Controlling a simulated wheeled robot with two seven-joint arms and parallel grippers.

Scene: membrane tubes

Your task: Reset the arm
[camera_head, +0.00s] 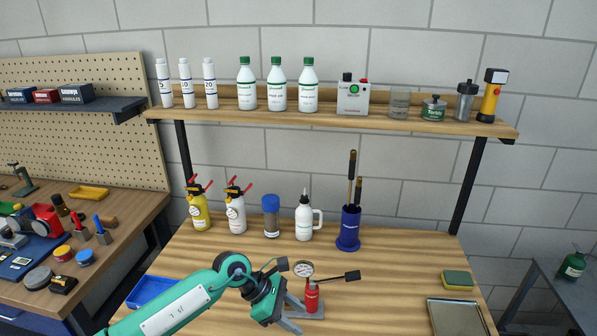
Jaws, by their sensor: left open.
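My left arm (170,308), green with a white label, comes in from the lower left over the wooden workbench. Its gripper (304,315) is low at the front middle of the bench, with grey fingers apart. A small red device (312,296) with a round gauge (303,269) and a black lever shows right at the fingers. I cannot tell whether the fingers touch it. Three white tubes, marked 5 (164,88), 10 (186,88) and 20 (210,88), stand upright at the left end of the shelf. My right gripper is not in view.
The shelf (400,121) also holds bottles, a grey box and a flashlight. Along the bench's back stand sprayers (236,213), a blue-capped jar (271,218), a white bottle (304,220) and a blue holder (348,230). A blue tray (150,290), sponge (457,280) and metal tray (458,318) flank my gripper.

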